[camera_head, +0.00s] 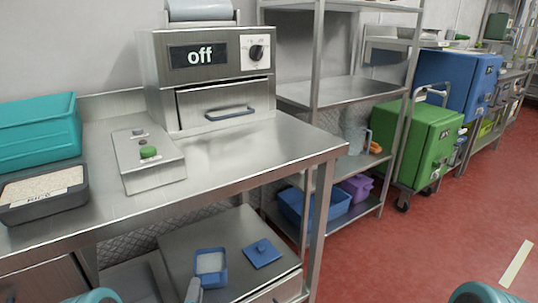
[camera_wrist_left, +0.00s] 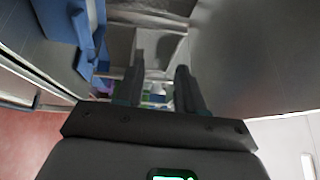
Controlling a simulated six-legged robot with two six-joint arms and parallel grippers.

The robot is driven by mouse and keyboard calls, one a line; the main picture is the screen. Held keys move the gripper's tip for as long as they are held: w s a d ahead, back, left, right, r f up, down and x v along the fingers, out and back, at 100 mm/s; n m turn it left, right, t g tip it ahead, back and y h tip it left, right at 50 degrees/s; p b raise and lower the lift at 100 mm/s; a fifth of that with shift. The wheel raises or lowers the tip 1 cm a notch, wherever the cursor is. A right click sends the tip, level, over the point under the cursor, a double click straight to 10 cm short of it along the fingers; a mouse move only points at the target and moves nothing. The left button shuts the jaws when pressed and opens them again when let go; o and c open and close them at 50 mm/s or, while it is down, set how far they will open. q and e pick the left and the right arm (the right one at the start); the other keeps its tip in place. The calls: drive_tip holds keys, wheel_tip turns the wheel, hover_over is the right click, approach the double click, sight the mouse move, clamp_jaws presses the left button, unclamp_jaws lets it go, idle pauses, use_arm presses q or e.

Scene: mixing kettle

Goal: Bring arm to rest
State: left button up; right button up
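My left gripper (camera_wrist_left: 160,72) shows in the left wrist view with its two dark fingers apart and nothing between them. In the head view, teal parts of my arms show at the bottom left and bottom right edges. A grey tip at the bottom edge, beside the small blue container (camera_head: 210,263), is too cut off to identify. My right gripper is not in view.
A steel table (camera_head: 235,150) carries a teal box (camera_head: 38,125), a rice tray (camera_head: 43,195), a green-button box (camera_head: 148,160) and a machine marked off (camera_head: 205,75). A blue lid (camera_head: 262,253) lies on the lower shelf. Red floor (camera_head: 430,240) is open at right.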

use_arm(q)
drive_tip(key=s+d+r+n+g+h+p, duration=0.1)
drive_tip(key=s+d+r+g+h+p, duration=0.15)
drive_tip(key=r+p, duration=0.85)
drive_tip(key=s+d+r+n+g+p, duration=0.2)
drive_tip(key=s+n+g+p, duration=0.35)
drive_tip(key=s+p, duration=0.25)
drive_tip(key=s+d+f+n+g+h+p, duration=0.1)
drive_tip(key=s+n+g, duration=0.4)
drive_tip(key=s, duration=0.5)
drive_tip(key=s+d+f+n+g+h+p, duration=0.1)
drive_tip(key=s+d+f+n+g, duration=0.1)
drive_tip(key=s+n+g, duration=0.3)
drive_tip(key=s+d+n, duration=0.1)
drive_tip(key=s+n, duration=0.2)
drive_tip(key=s, duration=0.2)
drive_tip(key=shift+f+g, duration=0.3)
drive_tip(key=shift+f, duration=0.05)
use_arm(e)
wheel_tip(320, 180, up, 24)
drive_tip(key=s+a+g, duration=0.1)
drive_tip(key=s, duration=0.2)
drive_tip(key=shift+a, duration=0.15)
use_arm(q)
drive_tip(key=shift+w+d+h, duration=0.1)
drive_tip(key=shift+h, duration=0.15)
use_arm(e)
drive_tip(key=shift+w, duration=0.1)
